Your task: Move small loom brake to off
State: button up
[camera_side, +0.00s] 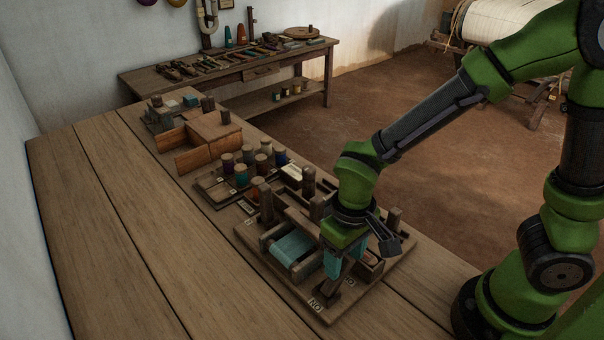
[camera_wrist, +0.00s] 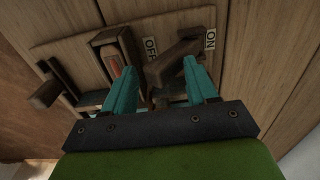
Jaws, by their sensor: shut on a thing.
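The small loom (camera_side: 291,247) stands on a wooden base board, with a teal cloth roll at its front. Its brake is a dark wooden lever (camera_wrist: 178,62), also partly visible below my fingers in the side view (camera_side: 327,291). In the wrist view an OFF label (camera_wrist: 151,48) lies left of the lever and an ON label (camera_wrist: 210,40) lies near its upper right end. The lever slants toward the ON label. My gripper (camera_wrist: 160,66) points down with its teal fingers on either side of the lever, shut on it; it also shows in the side view (camera_side: 337,266).
Wooden posts of the loom (camera_side: 266,200) stand close to my gripper. Behind the loom is a tray of several thread spools (camera_side: 240,175), then an open wooden box (camera_side: 213,132). The table's left part (camera_side: 120,240) is bare. A tool bench (camera_side: 240,65) stands at the back wall.

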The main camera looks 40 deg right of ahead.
jog(key=shift+s+d+f, duration=0.2)
jog(key=shift+d+f, duration=0.1)
jog(key=shift+d, duration=0.1)
jog(key=shift+o, duration=0.8)
jog(key=shift+r, duration=0.1)
jog(key=shift+a+r, duration=0.15)
jog(key=shift+r, duration=1.5)
jog(key=shift+a+r, duration=0.1)
jog(key=shift+r, duration=1.55)
jog(key=shift+s+a+f, duration=0.1)
jog(key=shift+s, duration=0.05)
jog(key=s+d+r+m+t+y, duration=0.1)
jog(key=d+r+m+t, duration=0.3)
jog(key=d+r+t, duration=0.3)
jog(key=d+r, duration=0.4)
jog(key=r, duration=0.1)
jog(key=shift+s+y, duration=0.4)
